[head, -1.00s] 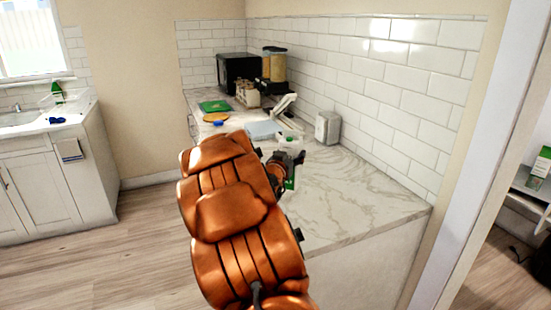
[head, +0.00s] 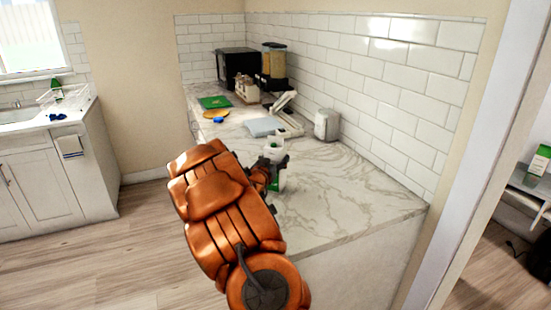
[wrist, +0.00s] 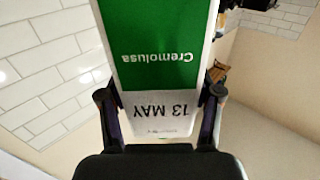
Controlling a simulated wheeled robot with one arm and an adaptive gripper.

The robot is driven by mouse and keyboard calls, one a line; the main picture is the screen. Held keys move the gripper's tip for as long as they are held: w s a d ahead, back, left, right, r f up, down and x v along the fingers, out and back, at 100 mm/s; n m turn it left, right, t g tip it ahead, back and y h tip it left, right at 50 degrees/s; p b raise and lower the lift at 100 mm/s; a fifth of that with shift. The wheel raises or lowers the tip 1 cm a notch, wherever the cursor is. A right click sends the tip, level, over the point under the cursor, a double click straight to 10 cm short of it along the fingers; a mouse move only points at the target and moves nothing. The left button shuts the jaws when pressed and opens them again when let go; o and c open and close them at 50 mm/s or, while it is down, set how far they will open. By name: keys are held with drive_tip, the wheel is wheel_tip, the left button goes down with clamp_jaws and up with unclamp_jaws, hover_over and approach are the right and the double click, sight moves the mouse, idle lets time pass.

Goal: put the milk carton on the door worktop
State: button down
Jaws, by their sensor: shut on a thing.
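The milk carton is white and green with "Cremolusa" and "13 MAY" printed on it. It fills the middle of the wrist view (wrist: 160,55), its lettering upside down there. In the head view its green lower part (head: 279,182) shows below my gripper (head: 274,160). My gripper is shut on the carton, with a finger on each side in the wrist view (wrist: 160,103). The marble-patterned worktop (head: 350,195) nearest the doorway lies around and beneath the carton in the head view. I cannot tell whether the carton's base touches it.
A silver toaster-like box (head: 327,124) stands by the tiled wall. A grey-blue item (head: 264,127), a green board (head: 214,102), a dispenser (head: 274,62) and a black microwave (head: 238,66) stand farther back. The worktop's near right part is clear.

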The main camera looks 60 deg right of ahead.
drive_tip(key=shift+f, duration=0.15)
drive_tip(key=shift+c, duration=1.1)
unclamp_jaws()
drive_tip(key=shift+r, duration=0.2)
drive_tip(key=shift+a+f, duration=0.15)
drive_tip(key=shift+a, duration=0.2)
drive_tip(key=b+v, duration=0.2)
drive_tip(key=v, duration=0.9)
drive_tip(key=shift+a+b, duration=0.15)
drive_tip(key=shift+b, duration=0.2)
